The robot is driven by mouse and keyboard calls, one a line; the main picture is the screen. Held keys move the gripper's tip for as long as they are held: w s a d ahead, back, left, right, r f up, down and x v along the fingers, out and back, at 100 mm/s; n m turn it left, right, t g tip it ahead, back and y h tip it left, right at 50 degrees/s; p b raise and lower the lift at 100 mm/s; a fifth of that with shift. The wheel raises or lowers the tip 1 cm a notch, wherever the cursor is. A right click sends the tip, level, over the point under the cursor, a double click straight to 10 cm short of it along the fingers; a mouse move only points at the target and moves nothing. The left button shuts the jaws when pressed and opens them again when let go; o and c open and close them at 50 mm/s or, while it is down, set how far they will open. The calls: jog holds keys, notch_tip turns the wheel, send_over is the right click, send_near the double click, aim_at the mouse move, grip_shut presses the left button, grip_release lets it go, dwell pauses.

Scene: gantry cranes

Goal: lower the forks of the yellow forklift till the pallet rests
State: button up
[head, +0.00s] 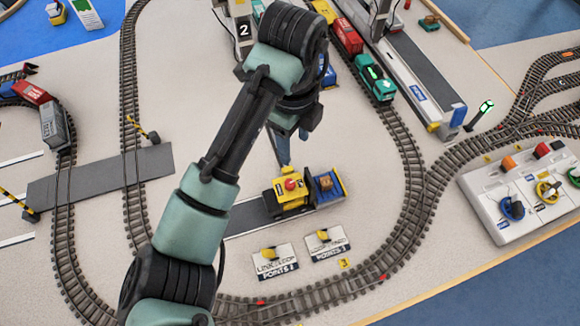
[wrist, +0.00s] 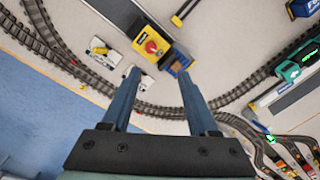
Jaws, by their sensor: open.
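The yellow forklift (head: 285,194) stands on a grey road strip inside the track loop, with a red knob on its top. In the wrist view the forklift (wrist: 146,44) lies just beyond my fingers. At its right side is a blue part carrying a brown pallet (head: 325,182); the pallet also shows in the wrist view (wrist: 178,66). I cannot tell how high the forks are. My gripper (wrist: 158,78) is open and empty, its two blue fingers wide apart. In the head view my gripper (head: 287,162) hangs just above and behind the forklift, partly hidden by my arm.
Two lever plates, one (head: 274,261) and another (head: 327,243), lie in front of the forklift. Railway track (head: 408,215) curves around it. A teal locomotive (head: 376,83) stands at upper right, and a white control box (head: 525,195) with coloured knobs is at far right.

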aim_at(290, 183)
jog(key=shift+g, duration=0.3)
jog(key=f, duration=0.4)
jog(key=f+b, duration=0.1)
jog(key=f, duration=0.3)
jog(key=s+f+b, duration=0.1)
jog(key=f, duration=0.3)
jog(key=shift+a, duration=0.4)
jog(key=shift+f, duration=0.7)
grip_shut()
